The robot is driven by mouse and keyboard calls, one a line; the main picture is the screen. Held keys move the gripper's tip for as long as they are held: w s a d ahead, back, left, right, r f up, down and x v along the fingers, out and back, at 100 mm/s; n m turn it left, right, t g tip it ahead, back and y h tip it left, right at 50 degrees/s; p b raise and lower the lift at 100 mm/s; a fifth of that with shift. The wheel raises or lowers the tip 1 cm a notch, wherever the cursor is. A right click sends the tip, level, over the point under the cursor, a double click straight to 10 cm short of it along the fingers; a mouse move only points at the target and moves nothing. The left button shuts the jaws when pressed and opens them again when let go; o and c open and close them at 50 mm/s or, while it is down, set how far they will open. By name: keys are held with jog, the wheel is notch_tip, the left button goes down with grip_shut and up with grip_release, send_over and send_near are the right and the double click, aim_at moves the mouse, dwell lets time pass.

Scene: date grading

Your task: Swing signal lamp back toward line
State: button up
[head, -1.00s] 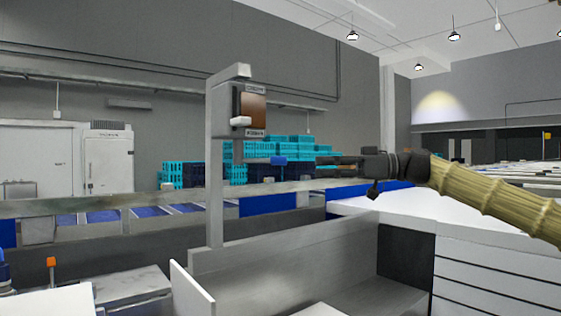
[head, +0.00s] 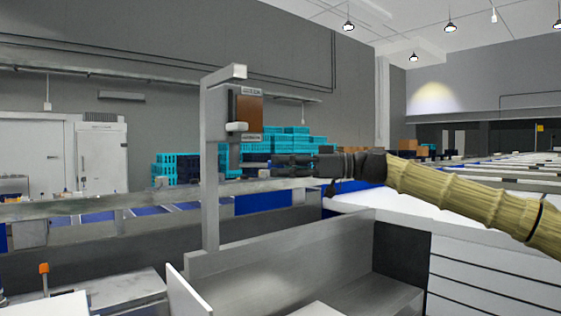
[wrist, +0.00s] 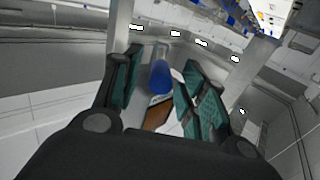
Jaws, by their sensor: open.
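A grey post (head: 210,170) carries a box with a brown panel (head: 249,112) and a pale knob (head: 237,127). The brown panel also shows in the wrist view (wrist: 157,114). A blue rounded piece (wrist: 160,77), seemingly the signal lamp's head, lies between my fingers in the wrist view. I cannot clearly make it out in the head view. My gripper (head: 275,164) is open, just right of and below the panel box. Its green-padded fingers stand on both sides of the blue piece; I cannot tell whether they touch it.
A metal rail (head: 100,203) runs behind the post. A steel bench (head: 300,262) stands below, with a white drawer unit (head: 490,290) to the right. Turquoise crates (head: 295,143) are stacked further back.

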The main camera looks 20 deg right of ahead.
jog(key=shift+w+a, duration=0.15)
jog(key=shift+a, duration=0.15)
grip_shut()
